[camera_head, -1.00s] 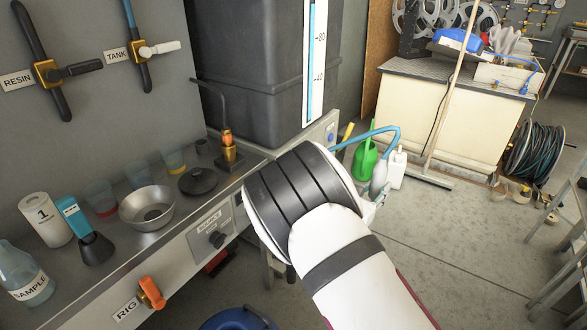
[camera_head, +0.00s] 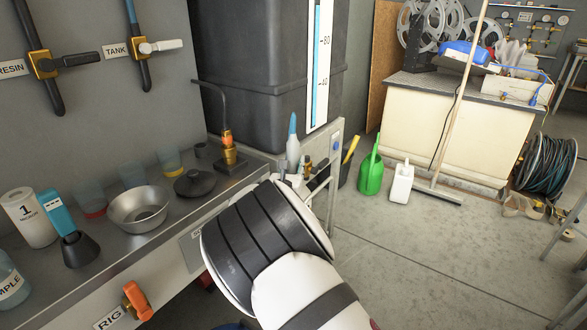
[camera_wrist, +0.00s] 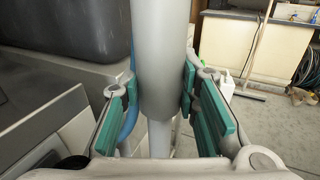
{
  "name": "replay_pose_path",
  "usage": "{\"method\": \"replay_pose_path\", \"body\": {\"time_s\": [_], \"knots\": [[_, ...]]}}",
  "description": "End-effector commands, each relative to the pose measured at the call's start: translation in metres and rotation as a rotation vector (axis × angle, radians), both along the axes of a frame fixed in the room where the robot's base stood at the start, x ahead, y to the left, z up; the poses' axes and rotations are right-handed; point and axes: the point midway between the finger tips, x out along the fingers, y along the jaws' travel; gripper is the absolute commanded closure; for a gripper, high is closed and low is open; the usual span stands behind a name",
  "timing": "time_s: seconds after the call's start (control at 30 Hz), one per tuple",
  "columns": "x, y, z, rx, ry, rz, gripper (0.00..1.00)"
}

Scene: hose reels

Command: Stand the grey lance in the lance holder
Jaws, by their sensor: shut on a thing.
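The grey lance (camera_wrist: 163,60) stands roughly upright between my gripper's teal finger pads (camera_wrist: 160,92), which are shut on it. A thinner pale tube shows below its thick grey part. In the head view, the lance (camera_head: 293,152) shows as a pale grey cone with a blue hose end (camera_head: 292,124) on top, just above my wrist. It is beside the right end of the bench. My wrist hides its lower part and most of my gripper in that view. I cannot make out the lance holder for certain.
The steel bench (camera_head: 171,215) holds a metal bowl (camera_head: 140,222), a black lid (camera_head: 195,184) and a brass fitting (camera_head: 229,150). A dark tank (camera_head: 255,95) stands behind.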

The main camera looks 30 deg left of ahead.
Motion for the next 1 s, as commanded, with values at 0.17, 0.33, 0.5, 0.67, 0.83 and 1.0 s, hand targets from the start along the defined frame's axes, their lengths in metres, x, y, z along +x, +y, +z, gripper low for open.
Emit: {"method": "replay_pose_path", "body": {"time_s": [0.17, 0.33, 0.5, 0.67, 0.83, 1.0], "knots": [[0.0, 0.0, 0.002, 0.002, -0.002, 0.0, 1.0], [-0.001, 0.0, 0.002, 0.002, -0.002, -0.002, 1.0], [-0.001, -0.001, -0.006, 0.001, -0.003, -0.002, 1.0], [-0.001, -0.001, -0.018, 0.001, -0.003, -0.002, 1.0], [0.0, -0.001, -0.03, 0.001, -0.003, -0.002, 1.0], [0.0, -0.001, -0.042, 0.001, -0.003, -0.002, 1.0]]}}
